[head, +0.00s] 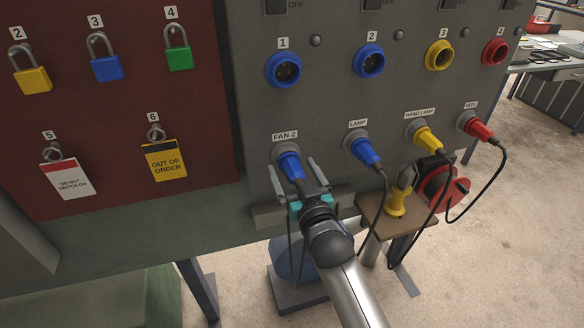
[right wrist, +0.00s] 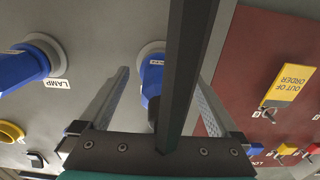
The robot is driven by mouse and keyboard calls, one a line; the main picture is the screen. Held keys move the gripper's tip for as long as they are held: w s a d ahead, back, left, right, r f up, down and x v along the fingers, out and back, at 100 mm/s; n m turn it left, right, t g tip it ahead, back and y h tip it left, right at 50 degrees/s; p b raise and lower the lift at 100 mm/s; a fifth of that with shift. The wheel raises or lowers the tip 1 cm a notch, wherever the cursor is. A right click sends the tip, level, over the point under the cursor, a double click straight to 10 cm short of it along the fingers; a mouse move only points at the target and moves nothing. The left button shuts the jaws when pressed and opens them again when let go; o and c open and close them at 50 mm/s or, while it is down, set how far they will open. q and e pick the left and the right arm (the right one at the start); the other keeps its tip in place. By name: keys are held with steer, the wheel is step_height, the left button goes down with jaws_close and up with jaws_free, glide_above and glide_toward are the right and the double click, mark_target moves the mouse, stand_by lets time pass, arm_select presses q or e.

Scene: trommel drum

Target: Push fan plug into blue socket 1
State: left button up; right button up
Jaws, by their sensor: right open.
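Blue socket 1 (head: 283,70) is a blue ring with a dark round opening, under the "1" label on the grey panel. It looks empty. The blue fan plug (head: 290,166) sits in a grey holder under the "FAN 2" label, below socket 1. It also shows in the right wrist view (right wrist: 151,75), partly hidden by a dark bar. My right gripper (head: 292,164) is open, with one finger on each side of the plug. The fingers look apart from it in the right wrist view. My left gripper is not in view.
Sockets 2 (head: 369,60), 3 (head: 439,55) and 4 (head: 495,52) are in the same row. The lamp plug (head: 364,152), hand lamp plug (head: 429,138) and reel plug (head: 480,130) have hanging cables. A red board (head: 110,110) with padlocks and tags is at left.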

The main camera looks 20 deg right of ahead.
mark_target(298, 178)
stand_by(0.4)
jaws_close()
stand_by(0.6)
steer(key=shift+s+p, duration=0.1)
steer(key=shift+p, duration=0.2)
steer(key=shift+s+r+p, duration=0.1)
steer(key=shift+s+p, duration=0.7)
steer(key=shift+s, duration=0.7)
steer(key=shift+s+d+p, duration=0.1)
steer(key=shift+s+p, duration=0.55)
steer(key=shift+s, duration=0.75)
steer(key=shift+s, duration=0.15)
steer(key=shift+s+d+p, duration=0.1)
steer(key=shift+s+p, duration=1)
steer(key=shift+s, duration=1.25)
